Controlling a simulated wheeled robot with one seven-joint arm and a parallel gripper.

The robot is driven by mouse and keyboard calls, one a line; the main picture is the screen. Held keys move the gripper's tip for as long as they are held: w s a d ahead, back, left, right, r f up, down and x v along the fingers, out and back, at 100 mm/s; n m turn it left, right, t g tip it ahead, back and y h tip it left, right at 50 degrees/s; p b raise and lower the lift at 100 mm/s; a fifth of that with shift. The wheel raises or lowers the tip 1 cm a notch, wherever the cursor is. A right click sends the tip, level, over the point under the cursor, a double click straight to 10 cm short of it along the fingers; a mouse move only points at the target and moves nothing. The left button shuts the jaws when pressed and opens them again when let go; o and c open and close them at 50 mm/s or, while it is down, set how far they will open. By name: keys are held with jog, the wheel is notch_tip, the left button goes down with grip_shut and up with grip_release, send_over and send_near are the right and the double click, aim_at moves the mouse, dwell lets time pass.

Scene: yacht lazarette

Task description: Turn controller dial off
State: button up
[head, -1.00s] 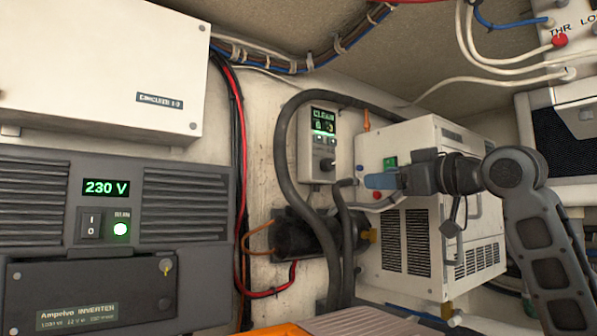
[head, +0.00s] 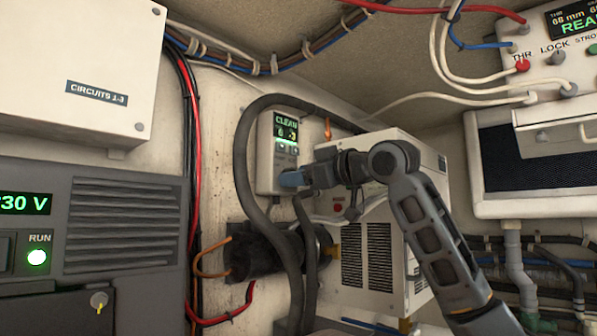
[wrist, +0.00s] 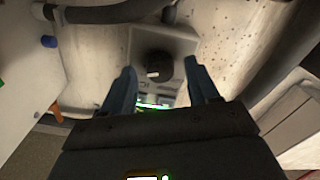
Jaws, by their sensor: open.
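The controller (head: 264,150) is a small pale box on the back wall with a lit green display reading "CLEAN". In the wrist view its dial (wrist: 155,64) is a round black knob with a light mark, on the controller's grey face (wrist: 185,45). My gripper (head: 284,180) is at the controller's lower part in the head view and hides the dial there. In the wrist view my gripper (wrist: 163,82) is open, with one blue finger on each side of the dial's line. The dial shows between and just beyond the fingertips, and I cannot see contact.
A thick dark hose (head: 243,160) loops close to the controller's left and over its top. A white vented unit (head: 375,250) stands right below my arm. A dark inverter (head: 120,225) and a white circuits box (head: 85,70) are at left.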

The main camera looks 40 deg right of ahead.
jog(key=shift+w, duration=0.25)
jog(key=c, duration=1)
